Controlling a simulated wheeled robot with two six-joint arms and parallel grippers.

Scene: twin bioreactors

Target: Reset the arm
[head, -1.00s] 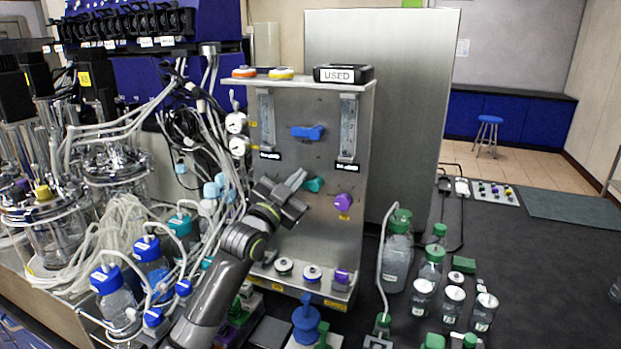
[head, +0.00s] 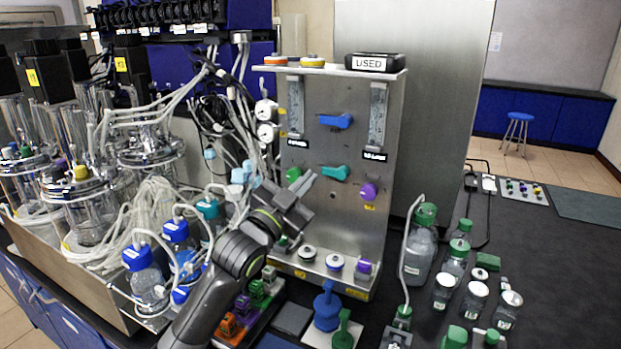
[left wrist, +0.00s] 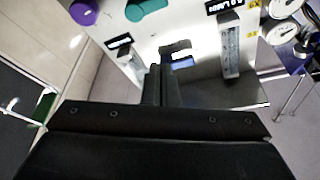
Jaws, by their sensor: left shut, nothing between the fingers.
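My left gripper (head: 305,186) is shut and empty in the head view, in front of the lower left part of the upright metal panel (head: 318,220). Its fingertips point up and right, below and left of the teal valve handle (head: 335,173). I cannot tell how far they are from the panel. In the left wrist view the closed fingers (left wrist: 162,84) point at the panel (left wrist: 195,30), with the teal handle (left wrist: 146,10) and purple knob (left wrist: 83,12) at the top. My right gripper is not in view.
Glass bioreactors (head: 85,200) with tubes and blue-capped bottles (head: 145,275) crowd the left. A blue handle (head: 336,121) and a purple knob (head: 368,191) are on the panel. A green-capped bottle (head: 420,245) and several jars stand at right. The dark bench (head: 560,260) is clear farther right.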

